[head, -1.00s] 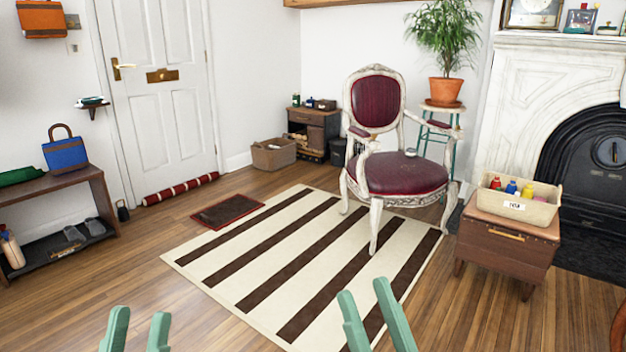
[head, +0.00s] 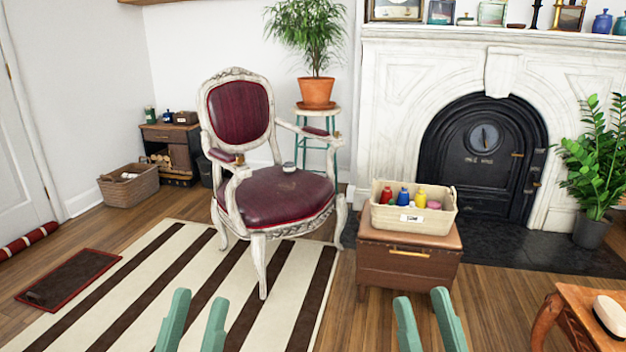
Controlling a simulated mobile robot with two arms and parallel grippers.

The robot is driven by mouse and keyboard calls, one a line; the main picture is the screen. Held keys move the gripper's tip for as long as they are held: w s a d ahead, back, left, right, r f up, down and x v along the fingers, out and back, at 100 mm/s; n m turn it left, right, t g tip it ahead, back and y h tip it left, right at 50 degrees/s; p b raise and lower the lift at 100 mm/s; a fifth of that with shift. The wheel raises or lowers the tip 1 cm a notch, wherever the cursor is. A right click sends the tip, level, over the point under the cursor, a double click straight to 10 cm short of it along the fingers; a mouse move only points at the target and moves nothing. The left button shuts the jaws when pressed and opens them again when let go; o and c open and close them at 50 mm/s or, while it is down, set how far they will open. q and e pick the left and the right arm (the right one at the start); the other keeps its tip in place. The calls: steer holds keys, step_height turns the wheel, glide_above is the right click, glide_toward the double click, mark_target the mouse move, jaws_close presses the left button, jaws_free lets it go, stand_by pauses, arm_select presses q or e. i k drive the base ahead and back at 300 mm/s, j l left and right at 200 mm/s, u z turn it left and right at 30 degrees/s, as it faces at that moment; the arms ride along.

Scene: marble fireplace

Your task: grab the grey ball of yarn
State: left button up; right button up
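A small grey rounded object (head: 288,167) sits on the dark red seat of the white-framed armchair (head: 275,200) in the head view. It is too small to tell whether it is the grey ball of yarn. No other grey ball stands out. My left gripper (head: 200,297) is open and empty at the bottom of the view, over the striped rug. My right gripper (head: 421,297) is open and empty at the bottom, in front of the brown chest. Both grippers are well apart from the chair.
A brown chest (head: 405,272) carrying a cream bin (head: 415,220) of bottles stands right of the chair. A potted plant on a stool (head: 318,112) is behind. A wooden table (head: 590,300) is at lower right. The striped rug (head: 190,255) has clear room.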

mark_target(288, 167)
steer(key=i+l+u, duration=0.2)
steer(key=i, duration=1)
steer(key=i+j+z, duration=0.3)
steer(key=i, duration=0.15)
steer(key=i+j+z, duration=0.15)
steer(key=i+z, duration=0.2)
steer(key=i, duration=0.15)
